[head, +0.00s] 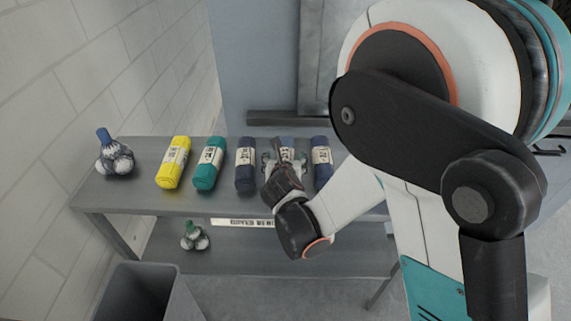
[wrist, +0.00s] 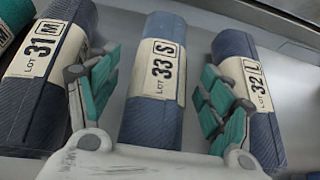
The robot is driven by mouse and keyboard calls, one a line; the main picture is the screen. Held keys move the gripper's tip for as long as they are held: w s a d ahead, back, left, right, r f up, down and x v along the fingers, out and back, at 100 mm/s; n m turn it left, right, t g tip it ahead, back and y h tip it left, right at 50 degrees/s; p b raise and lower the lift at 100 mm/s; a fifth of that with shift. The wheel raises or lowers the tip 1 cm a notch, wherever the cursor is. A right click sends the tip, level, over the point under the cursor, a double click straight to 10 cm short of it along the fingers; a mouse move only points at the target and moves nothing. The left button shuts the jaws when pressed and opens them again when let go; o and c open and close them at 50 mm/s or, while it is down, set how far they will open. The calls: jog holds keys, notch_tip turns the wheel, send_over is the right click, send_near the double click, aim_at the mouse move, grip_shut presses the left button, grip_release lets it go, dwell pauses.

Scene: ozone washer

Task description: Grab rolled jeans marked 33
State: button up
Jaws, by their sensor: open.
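The rolled jeans marked 33 (wrist: 151,110) lie on the shelf in the middle of the wrist view. They are a blue roll with a cream label reading "LOT 33 S". My gripper (wrist: 158,100) is open, with one teal-padded finger on each side of this roll; I cannot tell whether either finger touches it. In the head view the jeans marked 33 (head: 286,143) are partly hidden behind my gripper (head: 277,160).
Jeans marked 31 (wrist: 45,70) lie close on the left and jeans marked 32 (wrist: 252,90) close on the right. A teal roll (head: 209,163), a yellow roll (head: 173,162) and a netted bundle (head: 114,158) lie further left on the grey table (head: 130,190). A grey bin (head: 140,290) stands in front.

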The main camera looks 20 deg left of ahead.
jog(key=shift+x, duration=1.2)
jog(key=c, duration=1.4)
jog(key=shift+r, duration=0.1)
